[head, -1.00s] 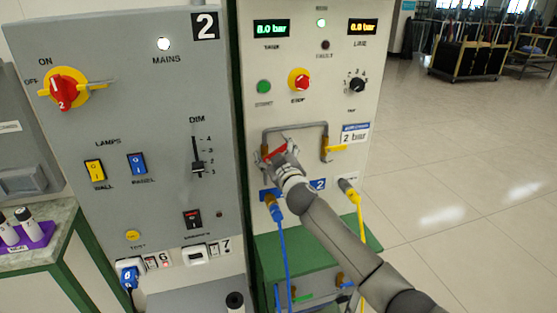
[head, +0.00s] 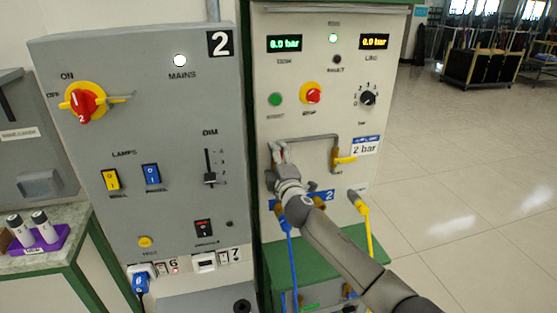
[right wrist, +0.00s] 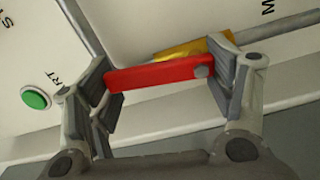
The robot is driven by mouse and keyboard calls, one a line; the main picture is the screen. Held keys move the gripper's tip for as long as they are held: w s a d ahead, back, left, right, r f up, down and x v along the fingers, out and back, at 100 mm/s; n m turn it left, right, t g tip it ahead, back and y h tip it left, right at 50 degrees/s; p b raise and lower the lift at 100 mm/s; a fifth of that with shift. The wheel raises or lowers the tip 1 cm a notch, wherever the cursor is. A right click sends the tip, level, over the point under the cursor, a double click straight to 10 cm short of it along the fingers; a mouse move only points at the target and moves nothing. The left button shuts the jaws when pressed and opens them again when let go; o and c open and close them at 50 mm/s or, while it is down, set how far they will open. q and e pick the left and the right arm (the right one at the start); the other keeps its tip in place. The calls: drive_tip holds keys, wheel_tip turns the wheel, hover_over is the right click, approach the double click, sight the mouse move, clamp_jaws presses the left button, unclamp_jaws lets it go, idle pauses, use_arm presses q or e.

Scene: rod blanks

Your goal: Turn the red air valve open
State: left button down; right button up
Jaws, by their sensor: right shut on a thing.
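The red air valve's lever (right wrist: 155,73) lies between the two fingers of my right gripper (right wrist: 160,85) in the right wrist view, with the fingers pressed on its two ends. A brass valve body (right wrist: 190,50) shows behind it on a grey pipe. In the head view my right gripper (head: 281,155) is at the left end of the pipe loop on the white panel. The fingers hide most of the lever there; only a little red shows, running steeply. My left gripper is not in view.
A yellow-handled valve (head: 343,160) sits at the pipe's right end. Blue (head: 290,260) and yellow (head: 364,222) hoses hang below. A green start button (head: 275,99) and red stop knob (head: 312,94) are above. A grey switch panel (head: 130,130) stands left.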

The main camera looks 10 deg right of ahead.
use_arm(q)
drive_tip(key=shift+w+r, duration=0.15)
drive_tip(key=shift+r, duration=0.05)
use_arm(e)
drive_tip(key=shift+a+n, duration=0.2)
drive_tip(key=shift+n, duration=0.6)
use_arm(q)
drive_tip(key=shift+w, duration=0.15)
use_arm(e)
drive_tip(key=shift+f, duration=0.1)
drive_tip(key=o, duration=1.5)
drive_tip(key=shift+c, duration=0.2)
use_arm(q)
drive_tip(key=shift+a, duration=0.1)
use_arm(e)
drive_tip(key=shift+s, duration=0.1)
drive_tip(key=s, duration=1.2)
drive_tip(key=shift+d, duration=0.15)
drive_tip(key=shift+w, duration=0.1)
